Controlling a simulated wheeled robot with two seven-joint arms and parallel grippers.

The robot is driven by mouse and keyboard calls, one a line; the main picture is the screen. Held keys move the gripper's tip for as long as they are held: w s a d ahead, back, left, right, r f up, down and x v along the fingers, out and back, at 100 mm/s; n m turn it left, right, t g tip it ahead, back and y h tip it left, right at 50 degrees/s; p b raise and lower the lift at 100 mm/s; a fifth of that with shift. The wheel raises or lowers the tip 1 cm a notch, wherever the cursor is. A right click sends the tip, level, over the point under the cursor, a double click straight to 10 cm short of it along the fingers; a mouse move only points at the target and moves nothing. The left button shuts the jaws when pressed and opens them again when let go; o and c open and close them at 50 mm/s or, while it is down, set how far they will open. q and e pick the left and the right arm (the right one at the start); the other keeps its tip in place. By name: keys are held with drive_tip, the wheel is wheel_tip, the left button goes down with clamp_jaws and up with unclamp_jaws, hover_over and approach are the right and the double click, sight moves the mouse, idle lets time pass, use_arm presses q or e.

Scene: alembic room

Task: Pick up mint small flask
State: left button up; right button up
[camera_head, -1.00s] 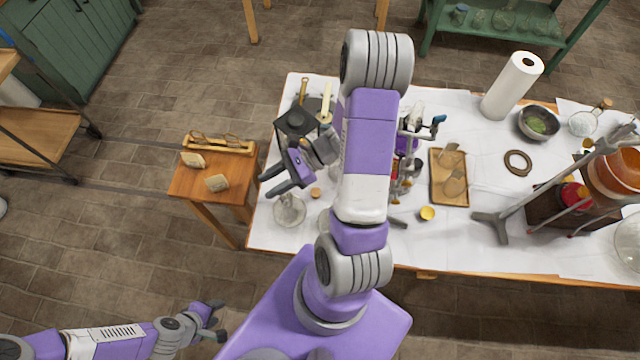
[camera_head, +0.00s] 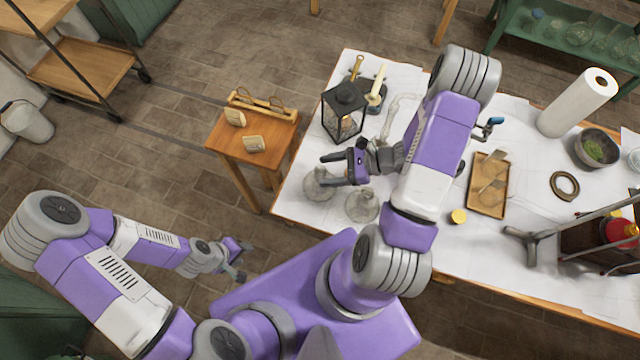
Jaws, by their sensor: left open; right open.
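Two clear glass flasks stand near the table's left front edge: one at the corner (camera_head: 318,188) and one just right of it (camera_head: 362,207). I cannot tell from their colour which is the mint small flask. My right gripper (camera_head: 329,170) is open above the table, its fingers pointing left. In the picture its lower finger overlaps the top of the corner flask; I cannot tell whether they touch. Nothing shows between the fingers. My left gripper (camera_head: 243,261) is open and empty, low in front of the small wooden table, away from the flasks.
A black lantern (camera_head: 344,108) and a candle (camera_head: 377,84) stand just behind the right gripper. A wooden tray (camera_head: 489,185), a yellow-topped cap (camera_head: 458,216) and a metal stand (camera_head: 533,236) lie right of my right arm. A small wooden table (camera_head: 225,141) stands at left.

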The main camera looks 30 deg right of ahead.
sight(313, 178)
drive_tip(key=x, duration=0.5)
drive_tip(key=shift+a, duration=0.1)
clamp_jaws()
